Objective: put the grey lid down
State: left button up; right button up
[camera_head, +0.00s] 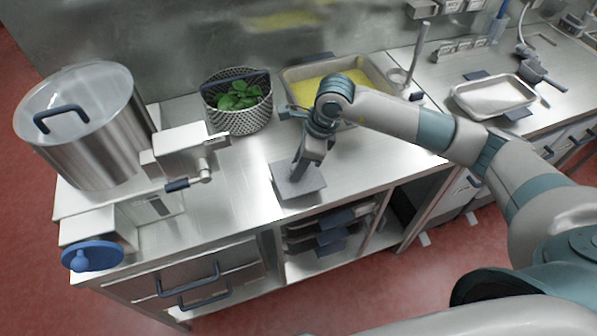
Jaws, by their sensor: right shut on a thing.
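The grey lid (300,187) is a flat square plate at the front edge of the steel counter, left of the picture's middle. My right gripper (299,170) points down onto it and is shut on its top. The lid lies level on or just above the counter; I cannot tell which. The fingertips and the lid's handle are mostly hidden by the gripper itself. My left gripper is not in view.
A large steel kettle (100,145) with a lid stands at the left. A perforated basket (240,118) of green leaves and a tray (372,72) of yellow food stand behind. A shallow tray (492,108) lies at the right. Counter (235,200) left of the lid is clear.

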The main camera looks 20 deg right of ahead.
jog(key=shift+f+p, duration=0.25)
jog(key=shift+p, duration=0.15)
notch_tip(320, 180, down, 3)
jog(key=shift+r+p, duration=0.1)
jog(key=shift+p, duration=0.75)
jog(key=shift+f, duration=0.35)
jog(key=shift+f, duration=0.1)
jog(key=o, duration=1)
